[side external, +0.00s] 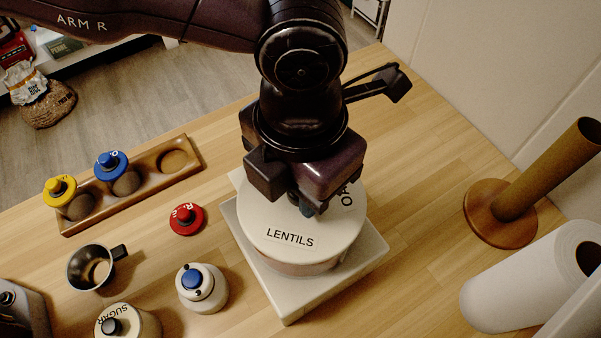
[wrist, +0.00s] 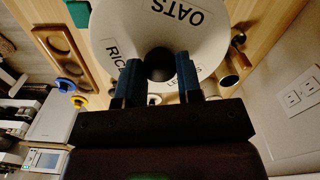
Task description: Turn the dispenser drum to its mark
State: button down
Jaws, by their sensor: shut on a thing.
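The dispenser drum (side external: 300,244) is a white round drum on a pale square base (side external: 278,299). Its LENTILS label faces the side camera, and part of another label shows at its right. In the wrist view the drum (wrist: 205,48) shows OATS, RICE and a partly covered LENTILS label. My gripper (side external: 305,207) is over the drum's middle, pointing down. In the wrist view its blue fingers stand on both sides of a dark round knob (wrist: 160,63) at the drum's centre, shut on it. The side view hides the knob behind my gripper. I cannot make out the mark.
Left of the base are a red lid (side external: 187,218), a white jar with a blue knob (side external: 203,288), a metal cup (side external: 92,269) and a SUGAR jar (side external: 128,322). A wooden tray (side external: 190,151) stands farther back. A wooden holder (side external: 500,213) and paper roll (side external: 530,278) are right.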

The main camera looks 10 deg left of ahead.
jog(key=n, duration=0.5)
jog(key=shift+r+n, duration=0.1)
jog(key=shift+n, duration=0.2)
jog(key=n, duration=0.5)
jog(key=shift+d, duration=0.1)
jog(key=n, duration=0.5)
jog(key=shift+n, duration=0.4)
jog(key=n, duration=1.1)
jog(key=shift+w+n, duration=0.1)
jog(key=shift+n, duration=0.3)
jog(key=n, duration=1)
jog(key=shift+n, duration=0.4)
jog(key=n, duration=0.6)
